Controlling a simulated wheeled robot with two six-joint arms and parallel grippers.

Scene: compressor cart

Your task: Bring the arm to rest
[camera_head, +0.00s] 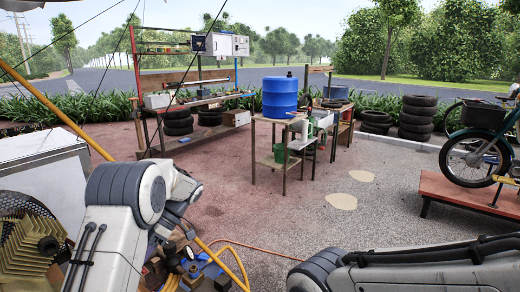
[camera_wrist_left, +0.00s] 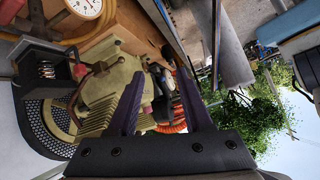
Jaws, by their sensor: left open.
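My left arm (camera_head: 112,222) is raised and bent at the lower left of the head view, over the compressor cart. My left gripper (camera_wrist_left: 160,92) shows in the left wrist view with its two dark fingers spread apart and nothing visible held between them. Behind the fingers are the yellowish finned compressor (camera_wrist_left: 105,95), a red-orange coiled hose (camera_wrist_left: 178,112) and a round pressure gauge (camera_wrist_left: 87,8). Whether the fingers touch any of these is hard to tell. My right arm (camera_head: 420,265) lies across the lower right of the head view; its gripper is out of the picture.
The cart's finned part (camera_head: 28,245) and a white box (camera_head: 45,170) stand close beside my left arm. A table with a blue drum (camera_head: 280,97), a shelf rack and a moped (camera_head: 475,145) stand farther off. The middle pavement is clear.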

